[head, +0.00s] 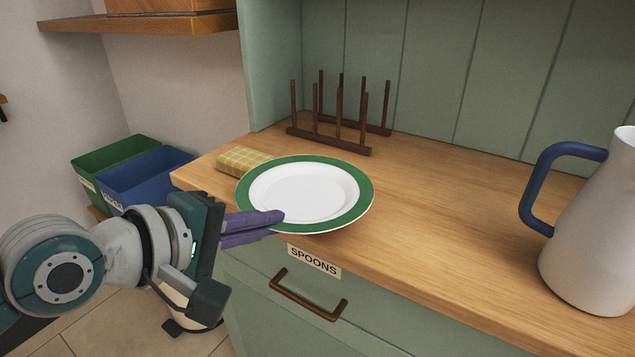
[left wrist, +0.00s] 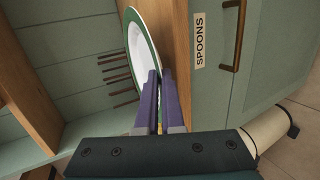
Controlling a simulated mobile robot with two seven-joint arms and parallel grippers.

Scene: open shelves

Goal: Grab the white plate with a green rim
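The white plate with a green rim (head: 304,191) is at the front left of the wooden counter, its near rim over the counter's front edge. It also shows edge-on in the left wrist view (left wrist: 143,48). My left gripper (head: 272,224) is at the plate's near left rim, with one purple finger above the rim and the other below. In the left wrist view the fingers (left wrist: 160,78) are close together with the rim between them, so it looks shut on the plate. I cannot tell whether the plate still touches the counter. My right gripper is not in view.
A dark wooden plate rack (head: 340,130) stands behind the plate. A folded yellow cloth (head: 242,160) lies to its left. A white pitcher with a blue handle (head: 600,230) stands at the right. Green (head: 112,156) and blue (head: 145,175) bins are at the left. The counter's middle is clear.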

